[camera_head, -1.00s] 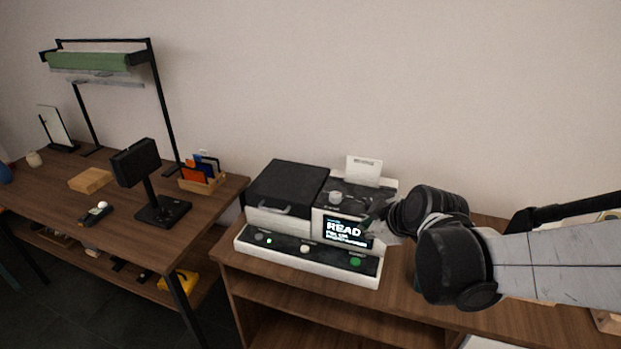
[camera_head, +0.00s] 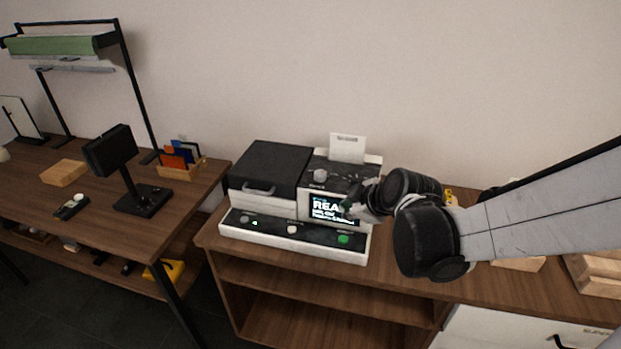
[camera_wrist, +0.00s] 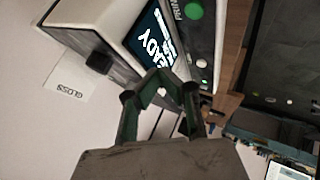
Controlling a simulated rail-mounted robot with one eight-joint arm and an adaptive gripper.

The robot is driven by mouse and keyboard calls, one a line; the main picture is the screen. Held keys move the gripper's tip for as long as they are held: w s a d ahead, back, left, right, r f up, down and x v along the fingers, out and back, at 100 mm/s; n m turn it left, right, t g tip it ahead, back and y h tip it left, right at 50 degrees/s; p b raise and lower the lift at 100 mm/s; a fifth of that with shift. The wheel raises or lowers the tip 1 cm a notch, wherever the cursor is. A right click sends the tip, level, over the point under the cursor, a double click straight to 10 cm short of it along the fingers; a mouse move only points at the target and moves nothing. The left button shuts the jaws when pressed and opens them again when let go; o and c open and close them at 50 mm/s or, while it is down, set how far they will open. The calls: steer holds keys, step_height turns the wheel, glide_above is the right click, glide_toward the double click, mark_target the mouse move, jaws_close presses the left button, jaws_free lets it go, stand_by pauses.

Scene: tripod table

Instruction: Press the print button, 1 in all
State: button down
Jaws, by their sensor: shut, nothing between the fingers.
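The printer (camera_head: 232,233) is a white and black machine on the wooden cabinet, with a lit screen (camera_head: 333,210) reading "READY". The green print button (camera_head: 343,239) is at the right end of its front ledge. In the wrist view the green button (camera_wrist: 193,10) is at the top, beside the lettering "PRINT". My gripper (camera_head: 352,203) is shut and empty, in front of the right part of the screen, above and behind the button in the head view. In the wrist view my fingertips (camera_wrist: 172,80) overlap the screen's lower edge, apart from the button.
The ledge also holds a white button (camera_head: 292,229) and a small lit green light (camera_head: 254,223). A dial (camera_head: 320,175) and a white card (camera_head: 347,148) are above the screen. A desk with a black stand (camera_head: 142,198) is at left. Wooden blocks (camera_head: 596,275) lie at right.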

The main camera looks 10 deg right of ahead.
mark_target(344, 240)
steer(key=shift+f+b, duration=3.1)
steer(key=shift+f, duration=0.85)
steer(key=shift+f+b, duration=0.4)
steer(key=shift+b, duration=0.05)
steer(key=shift+f+b, duration=0.4)
steer(key=shift+f, duration=0.05)
steer(key=shift+r, duration=0.1)
steer(key=shift+r+p, duration=0.7)
steer(key=shift+r, duration=0.2)
steer(key=shift+r+p, duration=2)
steer(key=shift+r, duration=0.4)
